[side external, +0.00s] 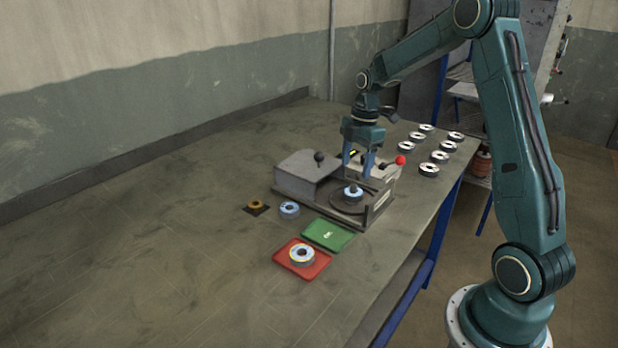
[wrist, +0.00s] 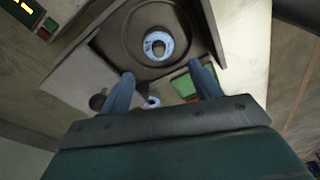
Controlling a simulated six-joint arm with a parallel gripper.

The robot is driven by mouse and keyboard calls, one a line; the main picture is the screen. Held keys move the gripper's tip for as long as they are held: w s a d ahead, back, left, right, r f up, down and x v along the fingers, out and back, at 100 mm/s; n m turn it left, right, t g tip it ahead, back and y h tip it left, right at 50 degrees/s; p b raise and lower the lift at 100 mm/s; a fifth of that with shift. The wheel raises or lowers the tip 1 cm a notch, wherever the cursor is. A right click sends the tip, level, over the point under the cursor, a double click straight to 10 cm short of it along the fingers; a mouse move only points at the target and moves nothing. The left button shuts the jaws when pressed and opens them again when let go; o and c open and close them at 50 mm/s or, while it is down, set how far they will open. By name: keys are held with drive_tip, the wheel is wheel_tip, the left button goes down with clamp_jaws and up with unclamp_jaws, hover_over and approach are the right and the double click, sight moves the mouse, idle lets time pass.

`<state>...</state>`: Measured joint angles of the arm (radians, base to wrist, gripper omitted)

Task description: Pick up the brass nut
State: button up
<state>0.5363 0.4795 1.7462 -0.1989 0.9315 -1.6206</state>
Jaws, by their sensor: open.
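The brass nut (side external: 256,204) is a small golden ring lying on a dark square mat (side external: 264,212) at the left of the fixture in the side view. I cannot make it out in the wrist view. My gripper (side external: 358,164) is open with nothing between its two blue fingers. It hangs above the fixture, well to the right of the nut and behind it. In the wrist view the fingers of my gripper (wrist: 164,85) point over the fixture's front part.
A grey fixture (side external: 308,175) holds a disc (side external: 352,192) on its round plate. A loose blue-rimmed disc (side external: 289,209) lies beside the nut. Green (side external: 328,235) and red (side external: 281,265) trays stand in front; the red one bears a disc. The table left of the nut is clear.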

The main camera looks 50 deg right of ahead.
drive_tip(key=shift+r, duration=0.1)
wheel_tip(320, 180, up, 9)
drive_tip(key=w+a+m, duration=0.3)
drive_tip(key=w+a, duration=1.3)
drive_tip(key=w, duration=0.3)
drive_tip(key=shift+s+a+f, duration=0.1)
drive_tip(key=shift+s+f, duration=0.05)
drive_tip(key=shift+f, duration=1.25)
drive_tip(key=shift+s+a+f, duration=0.1)
drive_tip(key=shift+s+f, duration=0.05)
drive_tip(key=shift+f, duration=1.25)
drive_tip(key=shift+w+a+f, duration=0.1)
drive_tip(key=shift+f, duration=1.3)
drive_tip(key=shift+w+a+f, duration=0.1)
drive_tip(key=shift+a+f, duration=0.05)
drive_tip(key=shift+f, duration=1.3)
drive_tip(key=shift+w+a+f, duration=0.1)
drive_tip(key=shift+f, duration=1.3)
drive_tip(key=shift+f, duration=0.1)
